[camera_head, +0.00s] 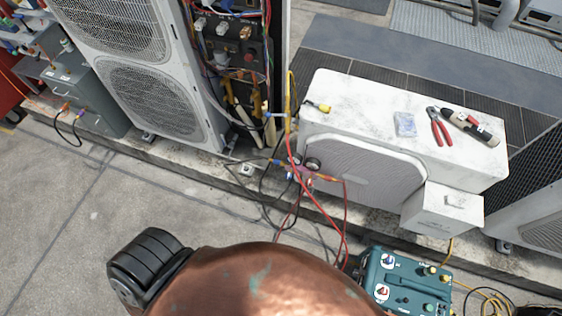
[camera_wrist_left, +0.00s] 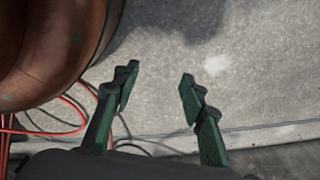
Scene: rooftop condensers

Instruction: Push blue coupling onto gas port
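My left gripper (camera_wrist_left: 160,72) shows in the left wrist view, with its two green fingers spread apart, nothing between them and bare concrete beyond. In the head view, small hose fittings and a dark round gauge (camera_head: 313,164) cluster at the left end of the low white condenser (camera_head: 370,175). Small blue parts show there, one of them a blue fitting (camera_head: 268,115) near the yellow hose (camera_head: 290,95). They are too small to tell which is the blue coupling. I cannot make out the gas port. Neither gripper shows in the head view, and my right gripper is in no frame.
Red pliers (camera_head: 440,126), a dark-handled tool (camera_head: 470,127) and a pale blue packet (camera_head: 404,124) lie on the low condenser. A tall condenser unit (camera_head: 150,85) stands left. A teal machine (camera_head: 405,280) sits at the front right. Hoses trail over the ground; concrete at left is clear.

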